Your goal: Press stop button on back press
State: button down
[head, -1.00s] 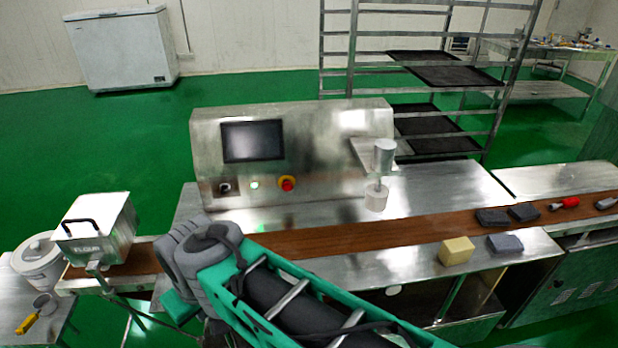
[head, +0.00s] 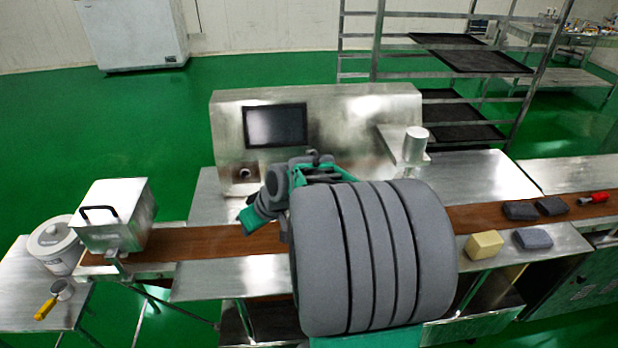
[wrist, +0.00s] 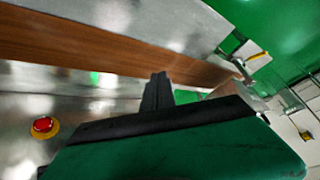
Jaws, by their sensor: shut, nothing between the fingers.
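The back press (head: 350,115) is a steel machine body with a dark screen (head: 275,125), standing behind the brown conveyor belt. Its red stop button on a yellow ring shows in the wrist view (wrist: 43,125), at the lower left. In the head view my arm hides the button. My gripper (wrist: 158,78) shows in the wrist view as dark fingers together at the centre, above a green and black body. It is shut and empty. The button lies to the left of the fingers in that view, apart from them.
A black knob (head: 244,173) sits on the panel below the screen. A steel cylinder (head: 415,145) juts out right of my arm. A lidded steel box (head: 115,215) stands at the belt's left end; a yellow block (head: 484,245) and dark blocks (head: 533,239) lie at the right.

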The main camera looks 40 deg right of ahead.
jog(key=d+f+m+t, duration=0.1)
jog(key=d+f+t, duration=0.1)
jog(key=d, duration=0.9)
jog(key=d+f+m+t+h, duration=0.1)
jog(key=d+t, duration=0.3)
jog(key=d, duration=0.7)
jog(key=shift+s+f+m+t+b, duration=0.3)
jog(key=shift+f+m, duration=0.1)
jog(key=shift+f, duration=0.45)
jog(key=shift+w, duration=0.1)
jog(key=w+d+b, duration=0.1)
jog(key=w+d, duration=0.4)
jog(key=w, duration=0.2)
jog(key=shift+b, duration=0.3)
jog(key=shift+w, duration=0.1)
jog(key=shift+w+d+f, duration=0.1)
